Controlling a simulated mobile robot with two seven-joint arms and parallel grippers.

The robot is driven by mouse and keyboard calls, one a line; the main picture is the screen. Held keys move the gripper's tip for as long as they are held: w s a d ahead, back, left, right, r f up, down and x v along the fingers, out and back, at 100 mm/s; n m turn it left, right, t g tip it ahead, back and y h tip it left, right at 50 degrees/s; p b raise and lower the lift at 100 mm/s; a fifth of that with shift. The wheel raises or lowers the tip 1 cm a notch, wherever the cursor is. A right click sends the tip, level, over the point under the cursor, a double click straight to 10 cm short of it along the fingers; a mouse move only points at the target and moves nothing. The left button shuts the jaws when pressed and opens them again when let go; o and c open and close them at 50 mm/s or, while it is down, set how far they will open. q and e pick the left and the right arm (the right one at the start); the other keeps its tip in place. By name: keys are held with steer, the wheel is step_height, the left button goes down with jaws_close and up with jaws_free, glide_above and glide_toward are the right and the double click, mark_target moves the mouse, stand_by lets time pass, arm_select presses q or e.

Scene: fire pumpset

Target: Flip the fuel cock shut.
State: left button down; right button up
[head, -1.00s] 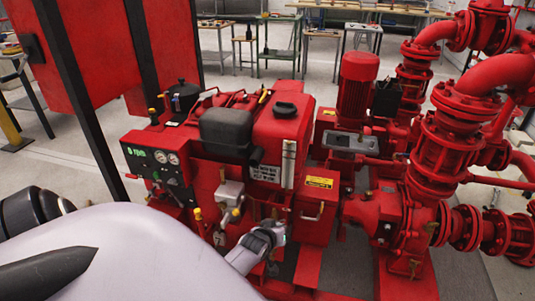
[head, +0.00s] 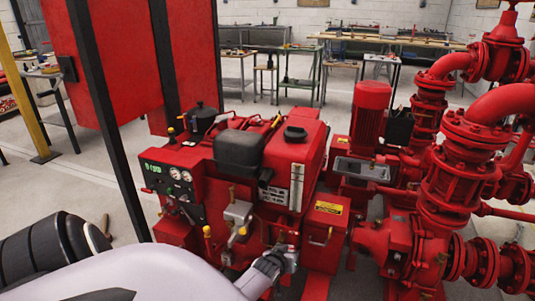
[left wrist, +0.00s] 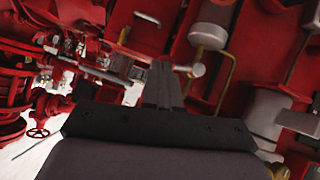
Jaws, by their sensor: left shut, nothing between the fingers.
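My left gripper (head: 280,258) is in front of the red engine's lower side in the head view. In the left wrist view its fingers (left wrist: 161,75) are together and empty. Just beyond their tips, a brass fitting (left wrist: 182,67) with a short grey round end (left wrist: 198,70) sits against the red housing. It may be the fuel cock; I cannot tell for sure, nor whether the fingers touch it. In the head view, small yellow-handled parts (head: 207,231) sit left of my gripper beside a grey metal block (head: 238,213). My right gripper is not seen.
The red engine (head: 300,145) carries a gauge panel (head: 172,180) at its left. Red pump pipes (head: 455,190) stand to the right. A brass-coloured handle (left wrist: 225,85) and red pipework with a handwheel (left wrist: 38,133) crowd the wrist view. Benches stand far behind.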

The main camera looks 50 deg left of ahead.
arm_select(q)
steer(key=shift+a, duration=0.1)
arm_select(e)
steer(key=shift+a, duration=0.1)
arm_select(q)
steer(key=shift+s+a+f, duration=0.35)
steer(key=shift+s+a, duration=0.1)
steer(key=shift+a, duration=0.15)
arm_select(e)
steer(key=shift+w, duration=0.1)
